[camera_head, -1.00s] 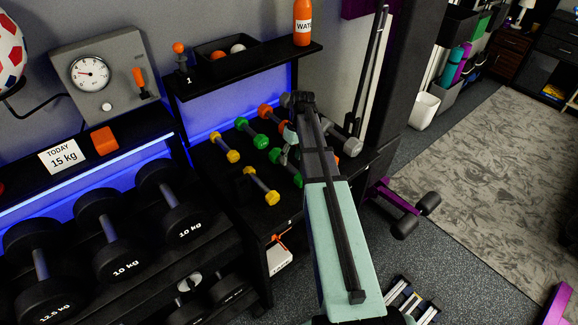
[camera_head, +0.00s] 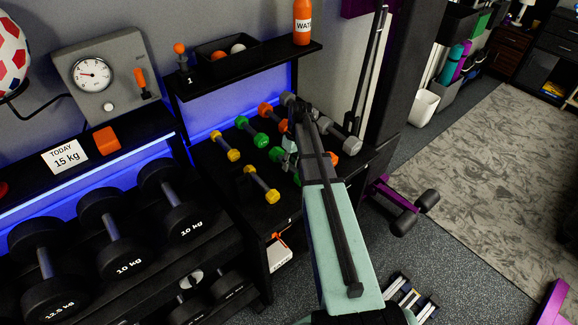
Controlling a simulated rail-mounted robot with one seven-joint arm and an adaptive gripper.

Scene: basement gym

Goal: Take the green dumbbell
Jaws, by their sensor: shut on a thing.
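Two green dumbbells lie on the black rack shelf. The rear green dumbbell (camera_head: 251,131) lies in plain view. The front green dumbbell (camera_head: 276,154) is partly hidden by my gripper; one green head shows on its left and a bit of green below. My gripper (camera_head: 290,160) is low over the shelf at the front green dumbbell, shut on it around its middle. The fingertips are small and mostly hidden by my arm. I see no clear gap between this dumbbell and the shelf.
Yellow dumbbells (camera_head: 262,185) lie left of the gripper; orange ones (camera_head: 270,116) and grey ones (camera_head: 346,139) lie behind and to the right. An upper shelf (camera_head: 245,72) with a bottle (camera_head: 302,22) stands behind. Large black dumbbells (camera_head: 181,209) fill the left rack.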

